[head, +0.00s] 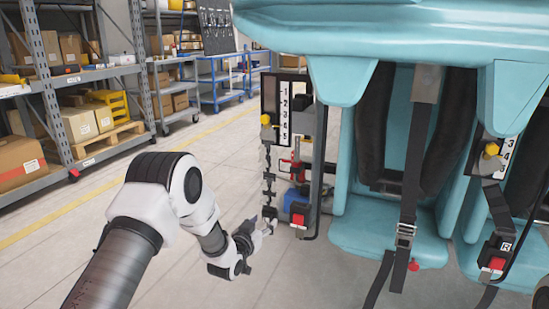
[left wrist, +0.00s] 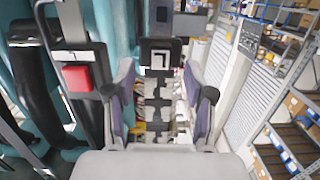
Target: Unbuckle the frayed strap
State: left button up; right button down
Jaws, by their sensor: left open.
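A dark strap with ragged, notched edges (head: 268,165) hangs below a numbered panel on the left of the teal seat. It also shows in the left wrist view (left wrist: 152,92), running between my fingers below a dark plate with a white mark (left wrist: 160,58). My left gripper (head: 259,236) is open at the lower end of this strap, its fingers (left wrist: 162,105) on either side of it. A red buckle button (head: 299,219) sits just right of the gripper; a red button on a black holder shows at left in the wrist view (left wrist: 77,78). My right gripper is out of view.
A grey strap with a metal buckle (head: 405,232) hangs at the seat's middle. A right-hand buckle marked R (head: 497,250) hangs farther right. The numbered panel (head: 285,108) has a yellow knob. Shelves (head: 75,80) stand back left; the floor between is clear.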

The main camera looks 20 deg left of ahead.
pick_arm(q)
jog(key=s+r, duration=0.1)
jog(key=s, duration=1)
jog(key=shift+s+a+r, duration=0.2)
jog(key=shift+s+r, duration=0.1)
jog(key=shift+s, duration=0.1)
jog(key=s+d+f+m+g, duration=0.1)
jog(key=s+d+f+g, duration=0.2)
jog(key=s+f, duration=0.45)
jog(key=s+d+f+g, duration=0.2)
jog(key=s+f+g, duration=0.15)
jog(key=f, duration=0.65)
jog(key=s+d+f+n+g, duration=0.1)
jog(key=s+f+g, duration=0.4)
jog(key=s, duration=0.7)
jog(key=s+f+g, duration=0.4)
jog(key=s, duration=0.8)
notch_tip(320, 180, up, 31)
jog(key=s+g+p, duration=0.1)
jog(key=s+p, duration=0.1)
jog(key=p, duration=2.9)
jog(key=shift+r+n+y, duration=0.15)
jog(key=shift+n+y, duration=0.15)
jog(key=shift+n, duration=0.1)
